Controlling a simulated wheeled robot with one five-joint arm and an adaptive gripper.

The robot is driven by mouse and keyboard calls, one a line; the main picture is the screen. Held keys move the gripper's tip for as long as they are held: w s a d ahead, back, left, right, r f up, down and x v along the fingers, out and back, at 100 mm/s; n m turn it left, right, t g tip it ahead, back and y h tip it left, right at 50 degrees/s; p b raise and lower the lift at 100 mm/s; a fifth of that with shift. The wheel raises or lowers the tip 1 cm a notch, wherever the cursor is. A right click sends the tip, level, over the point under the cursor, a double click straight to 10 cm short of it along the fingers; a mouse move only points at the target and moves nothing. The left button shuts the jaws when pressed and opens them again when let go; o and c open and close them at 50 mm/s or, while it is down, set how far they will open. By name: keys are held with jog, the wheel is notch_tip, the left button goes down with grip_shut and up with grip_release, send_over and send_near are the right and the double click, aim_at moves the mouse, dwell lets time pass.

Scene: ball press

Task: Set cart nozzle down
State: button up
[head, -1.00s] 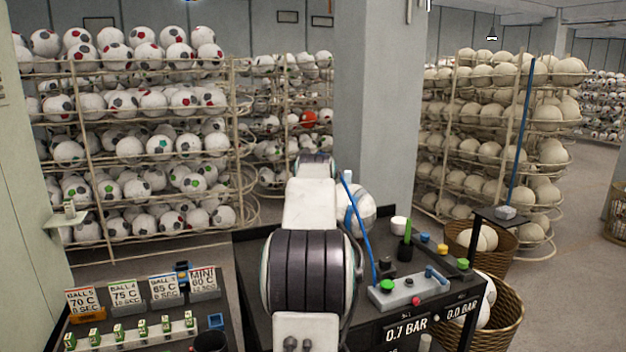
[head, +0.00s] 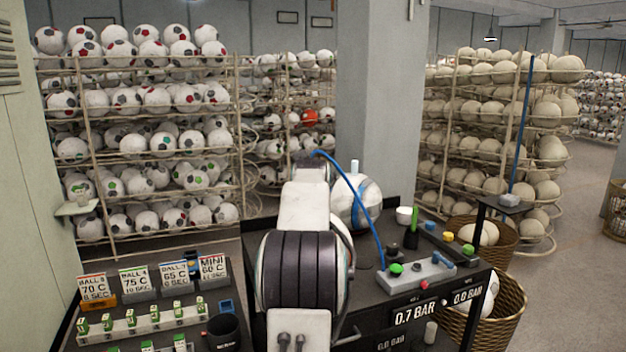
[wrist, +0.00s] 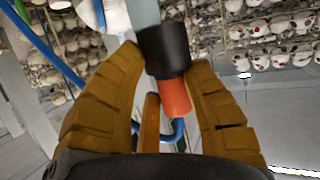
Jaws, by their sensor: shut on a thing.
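A blue hose (head: 352,188) arcs in the head view from the far end of my arm down to the grey block with buttons (head: 405,283) on the dark cart (head: 400,330). The nozzle and fingertips are hidden behind my arm in the head view.
The cart top also holds a white cup (head: 403,215), a green-topped post (head: 411,238) and coloured knobs. Left is a table with label signs (head: 137,284) and a black cup (head: 224,330). Ball racks (head: 140,150) and a pillar (head: 378,110) stand behind.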

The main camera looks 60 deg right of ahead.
notch_tip(320, 180, down, 3)
jog(key=shift+s+d+f+y, duration=0.1)
jog(key=shift+y, duration=0.3)
jog(key=o, duration=0.8)
jog(key=shift+o, duration=1.1)
jog(key=shift+d+f, duration=0.1)
jog(key=shift+d, duration=0.25)
jog(key=shift+o, duration=0.7)
jog(key=shift+a+r, duration=0.25)
jog(key=shift+r, duration=0.1)
jog(key=shift+d, duration=0.15)
jog(key=shift+f, duration=0.2)
